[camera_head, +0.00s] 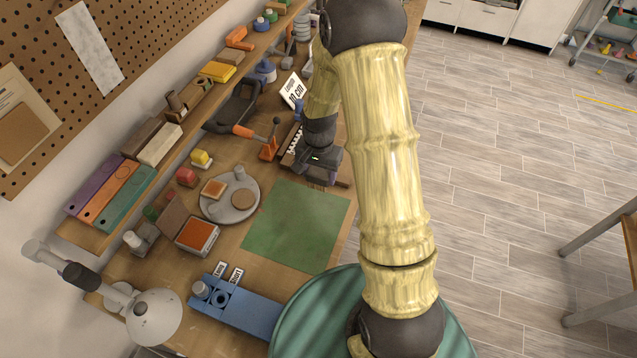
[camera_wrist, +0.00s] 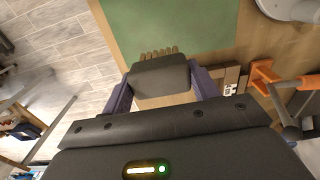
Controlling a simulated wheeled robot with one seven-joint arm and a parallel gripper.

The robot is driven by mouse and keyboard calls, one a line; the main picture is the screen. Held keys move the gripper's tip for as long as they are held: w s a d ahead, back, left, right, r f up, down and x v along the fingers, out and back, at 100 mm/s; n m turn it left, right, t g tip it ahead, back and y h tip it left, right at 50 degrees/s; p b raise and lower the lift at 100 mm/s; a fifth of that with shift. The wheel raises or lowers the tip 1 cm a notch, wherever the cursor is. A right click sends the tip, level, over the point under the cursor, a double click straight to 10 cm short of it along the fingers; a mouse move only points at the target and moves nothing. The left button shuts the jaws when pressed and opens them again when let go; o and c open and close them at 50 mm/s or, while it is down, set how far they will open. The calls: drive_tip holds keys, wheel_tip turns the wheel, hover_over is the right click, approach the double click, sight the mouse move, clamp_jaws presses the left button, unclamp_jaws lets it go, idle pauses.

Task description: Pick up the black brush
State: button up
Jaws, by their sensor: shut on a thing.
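The black brush (camera_wrist: 160,79) is between my gripper's two fingers in the wrist view, with its dark block facing the camera and tan bristles (camera_wrist: 158,53) showing past its far edge. My gripper (camera_wrist: 162,88) is shut on it, one purple-grey finger on each side. In the head view my gripper (camera_head: 320,168) is over the workbench, just beyond the far corner of the green mat (camera_head: 295,225). The brush is mostly hidden there by the gripper. I cannot tell whether it touches the bench.
A grey round plate (camera_head: 218,213) with small blocks lies left of the mat. An orange clamp (camera_head: 270,146), a white sign (camera_head: 293,90) and tools stand close to my gripper. A blue block fixture (camera_head: 245,312) and a lamp (camera_head: 153,315) are nearer. The mat is clear.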

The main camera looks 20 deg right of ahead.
drive_tip(key=shift+r, duration=0.45)
drive_tip(key=o, duration=0.6)
drive_tip(key=c, duration=0.3)
drive_tip(key=shift+f, duration=0.1)
